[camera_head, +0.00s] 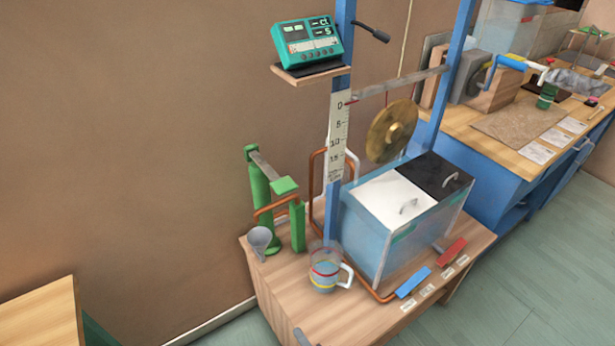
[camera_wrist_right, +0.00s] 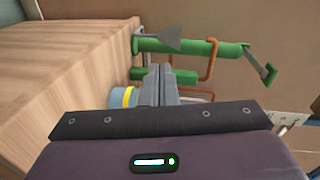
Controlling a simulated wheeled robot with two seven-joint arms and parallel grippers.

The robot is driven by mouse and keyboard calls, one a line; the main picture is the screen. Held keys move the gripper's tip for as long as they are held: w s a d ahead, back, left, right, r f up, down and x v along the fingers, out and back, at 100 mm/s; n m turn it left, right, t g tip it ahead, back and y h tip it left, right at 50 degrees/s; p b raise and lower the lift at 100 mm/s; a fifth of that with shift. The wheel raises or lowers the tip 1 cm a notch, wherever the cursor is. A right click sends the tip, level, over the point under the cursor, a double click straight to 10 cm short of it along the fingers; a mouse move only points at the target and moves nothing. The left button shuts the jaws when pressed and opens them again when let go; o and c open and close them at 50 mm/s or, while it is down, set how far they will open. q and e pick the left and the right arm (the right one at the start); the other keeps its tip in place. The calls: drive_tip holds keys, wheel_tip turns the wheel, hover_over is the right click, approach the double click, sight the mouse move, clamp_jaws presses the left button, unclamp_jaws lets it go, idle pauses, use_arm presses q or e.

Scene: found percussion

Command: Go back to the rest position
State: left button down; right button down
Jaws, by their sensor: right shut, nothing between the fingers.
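A clear jug (camera_head: 325,270) with red and yellow bands and a white handle stands on that table. Part of the jug (camera_wrist_right: 121,97) shows beside the fingers in the wrist view; I cannot tell the exact gap. My left gripper is not in view.
A green stand (camera_head: 258,195) and a grey funnel-like cup (camera_head: 260,240) are left of the jug. A water tank (camera_head: 385,245) with white and black lids is at right. A brass gong (camera_head: 390,130) hangs above. Bare floor (camera_head: 450,310) lies to the right.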

drive_tip(key=s+d+f+n+g+h, duration=0.2)
drive_tip(key=s+d+f+n+g, duration=0.15)
drive_tip(key=s+f, duration=0.4)
drive_tip(key=s+d+f+n+g+h, duration=0.25)
drive_tip(key=s+d+f, duration=0.2)
drive_tip(key=f, duration=0.55)
drive_tip(key=s+d+f+n+g+h, duration=0.2)
drive_tip(key=s+d+f, duration=0.3)
drive_tip(key=s+d, duration=0.3)
drive_tip(key=s+d+f+n+g+h, duration=0.2)
drive_tip(key=s+d+f+n+g, duration=0.2)
drive_tip(key=s+d, duration=0.4)
drive_tip(key=s+f+n, duration=0.1)
drive_tip(key=s, duration=0.2)
drive_tip(key=shift+d+f+g, duration=0.3)
drive_tip(key=shift+f+g, duration=0.05)
drive_tip(key=shift+g, duration=0.05)
